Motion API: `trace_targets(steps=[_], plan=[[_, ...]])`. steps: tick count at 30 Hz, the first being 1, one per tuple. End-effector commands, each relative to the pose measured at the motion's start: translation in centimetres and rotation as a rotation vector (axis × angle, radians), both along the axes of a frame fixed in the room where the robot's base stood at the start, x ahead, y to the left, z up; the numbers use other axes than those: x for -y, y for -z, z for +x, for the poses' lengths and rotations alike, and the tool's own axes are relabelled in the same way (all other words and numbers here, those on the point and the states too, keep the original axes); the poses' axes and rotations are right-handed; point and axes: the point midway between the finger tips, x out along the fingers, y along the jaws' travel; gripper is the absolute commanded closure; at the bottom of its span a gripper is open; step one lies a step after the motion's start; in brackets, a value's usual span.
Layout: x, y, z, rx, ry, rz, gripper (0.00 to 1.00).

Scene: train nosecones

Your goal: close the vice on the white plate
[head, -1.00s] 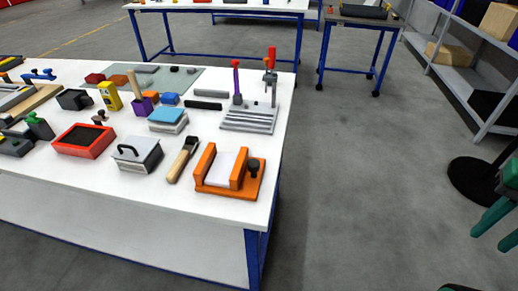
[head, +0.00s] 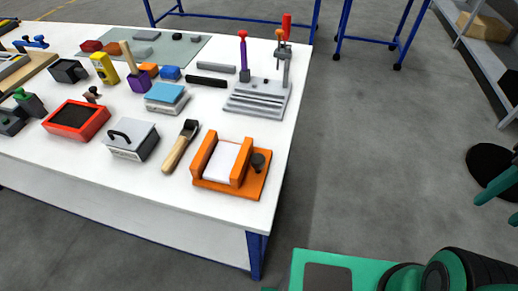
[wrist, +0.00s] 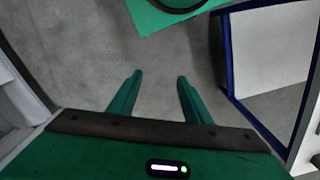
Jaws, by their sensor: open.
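The orange vice (head: 215,185) stands near the front right corner of the white table. The white plate (head: 222,160) sits upright or tilted between its two orange jaws; I cannot tell whether both jaws touch it. A dark knob (head: 259,161) is on the vice's right side. My gripper (wrist: 155,85) shows in the wrist view with its two green fingers apart and only grey floor between them. It is well away from the vice. In the head view, a green fingertip (head: 497,184) shows at the right edge.
The white table (head: 225,218) holds a brush-like tool (head: 181,146) left of the vice, a handled box (head: 132,139), a red tray (head: 77,120) and a grey stand (head: 258,98) behind. A shelf (head: 475,40) stands at the far right.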

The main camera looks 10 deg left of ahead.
Motion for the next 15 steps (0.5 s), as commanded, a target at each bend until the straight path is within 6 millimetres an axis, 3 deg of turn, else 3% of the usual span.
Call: trace_targets(steps=[5,8,15], plan=[[-2.3,-1.3,3.8,-0.002,-0.202,-0.011,0.55],[-5.1,-2.3,6.9,-0.001,-0.388,-0.018,0.55],[-15.1,-4.4,12.7,0.002,-0.859,-0.03,0.55]])
